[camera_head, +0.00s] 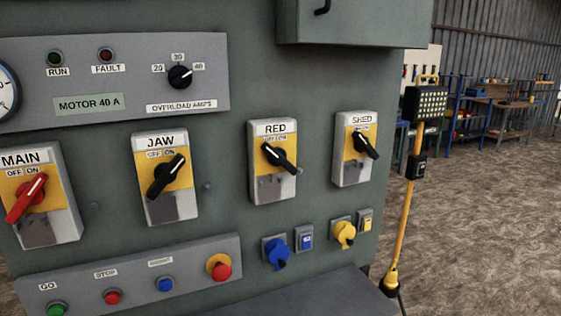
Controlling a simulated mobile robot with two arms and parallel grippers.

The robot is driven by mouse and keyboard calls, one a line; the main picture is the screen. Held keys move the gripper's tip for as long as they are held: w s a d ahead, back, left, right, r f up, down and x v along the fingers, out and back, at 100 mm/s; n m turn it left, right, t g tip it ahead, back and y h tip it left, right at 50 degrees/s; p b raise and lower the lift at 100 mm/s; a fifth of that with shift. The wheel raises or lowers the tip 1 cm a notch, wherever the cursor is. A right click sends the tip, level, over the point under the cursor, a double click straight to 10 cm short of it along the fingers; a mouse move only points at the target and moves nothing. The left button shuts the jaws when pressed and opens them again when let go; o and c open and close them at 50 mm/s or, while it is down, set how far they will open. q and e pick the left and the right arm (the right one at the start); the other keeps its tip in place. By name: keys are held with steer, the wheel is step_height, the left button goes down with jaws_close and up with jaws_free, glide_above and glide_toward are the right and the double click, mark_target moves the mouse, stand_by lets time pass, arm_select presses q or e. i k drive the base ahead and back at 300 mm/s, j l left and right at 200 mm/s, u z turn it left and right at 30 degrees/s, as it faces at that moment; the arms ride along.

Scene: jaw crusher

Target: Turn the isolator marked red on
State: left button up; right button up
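The isolator marked RED (273,192) is a pale box with a yellow plate on the green-grey panel, right of the middle. Its black rotary handle (279,156) slants from upper left to lower right. The white line on the handle is at the upper-left end, on the OFF side of the small OFF and ON lettering. Nothing covers the handle. Neither of my grippers is in view.
Similar isolators marked MAIN (64,228), JAW (171,208) and SHED (353,174) flank it. Below are a push-button strip (135,277), a blue socket (276,252) and a yellow socket (344,234). A yellow lamp stand (409,200) stands right of the panel, with open floor beyond.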

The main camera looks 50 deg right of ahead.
mark_target(276, 156)
steer(key=z, duration=1.8)
